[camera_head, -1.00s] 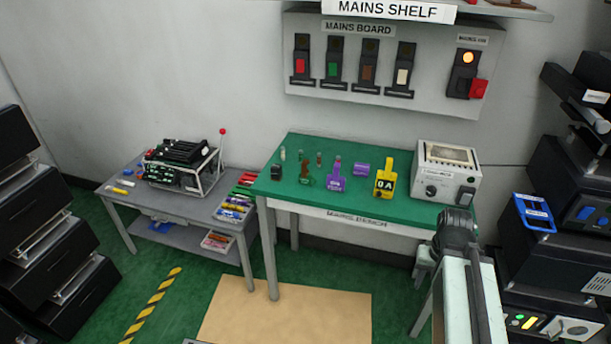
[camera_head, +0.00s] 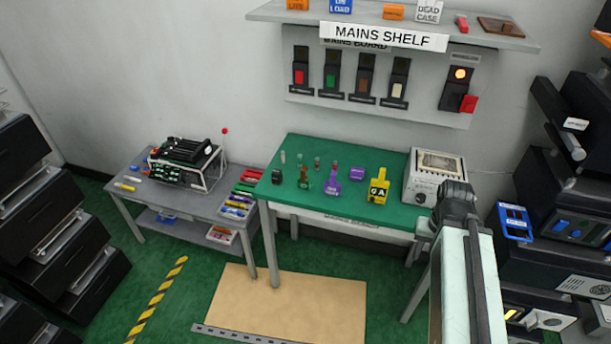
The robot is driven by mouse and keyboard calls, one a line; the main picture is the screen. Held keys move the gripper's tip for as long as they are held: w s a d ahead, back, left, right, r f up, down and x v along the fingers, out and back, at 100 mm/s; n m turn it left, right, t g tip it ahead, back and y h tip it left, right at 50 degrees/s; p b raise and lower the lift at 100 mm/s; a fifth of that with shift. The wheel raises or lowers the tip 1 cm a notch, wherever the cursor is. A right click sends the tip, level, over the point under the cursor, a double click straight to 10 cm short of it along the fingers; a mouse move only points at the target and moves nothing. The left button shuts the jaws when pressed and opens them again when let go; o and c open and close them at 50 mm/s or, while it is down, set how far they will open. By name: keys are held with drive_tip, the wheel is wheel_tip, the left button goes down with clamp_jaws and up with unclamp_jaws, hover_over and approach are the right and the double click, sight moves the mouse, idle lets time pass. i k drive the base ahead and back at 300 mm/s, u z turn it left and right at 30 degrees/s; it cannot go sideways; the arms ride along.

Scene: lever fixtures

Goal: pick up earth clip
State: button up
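No label that I can read names the earth clip, so I cannot tell for sure which thing it is. Small items stand on the green-topped mains bench (camera_head: 345,206). Among them are a brown and green piece (camera_head: 303,178), a dark block (camera_head: 277,176), a purple tagged piece (camera_head: 332,182), a purple block (camera_head: 357,174) and a yellow tagged piece (camera_head: 379,187). Several thin upright pieces (camera_head: 318,162) stand behind them. My arm rises at the lower right, in front of the bench's right end. My gripper is not visible.
A grey table (camera_head: 185,207) with a wire-framed device (camera_head: 187,163) and coloured items stands left of the bench. A grey meter box (camera_head: 436,175) sits on the bench's right end. Dark racks stand at both sides. A tan mat (camera_head: 285,305) lies on open floor in front.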

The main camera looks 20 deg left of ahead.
sight(304, 182)
drive_tip(key=i, duration=0.75)
drive_tip(key=u, duration=0.7)
drive_tip(key=i, duration=0.35)
drive_tip(key=u, duration=3.25)
